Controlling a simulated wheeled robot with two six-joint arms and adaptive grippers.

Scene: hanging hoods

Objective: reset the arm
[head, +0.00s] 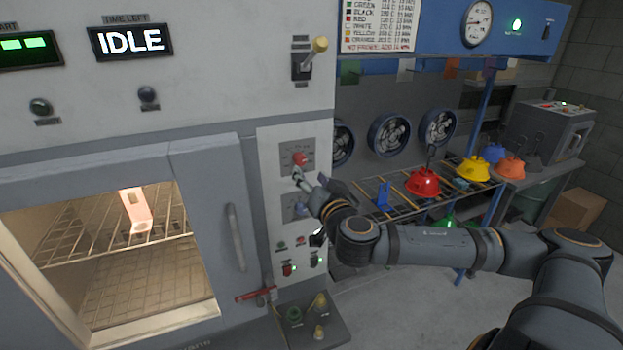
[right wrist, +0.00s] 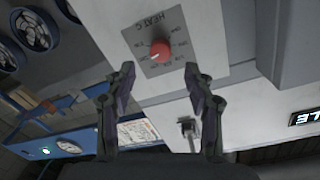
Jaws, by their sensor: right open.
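My right arm (head: 440,247) reaches in from the right of the head view toward the oven's control panel. My right gripper (head: 303,180) is near the red heat knob (head: 299,159), just below it in the head view. In the right wrist view the gripper (right wrist: 160,82) is open, its two fingers apart and nothing between them. The red knob (right wrist: 160,51) shows beyond the fingertips, under the label "HEAT C". I cannot tell whether a fingertip touches the panel. My left gripper is not in view.
The oven door (head: 213,180) with its handle (head: 236,237) is left of the panel. A blue knob (head: 301,208) is below the red one. A rack with red (head: 424,183) and yellow (head: 472,169) hoods stands right, behind my arm. The display (head: 131,40) reads IDLE.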

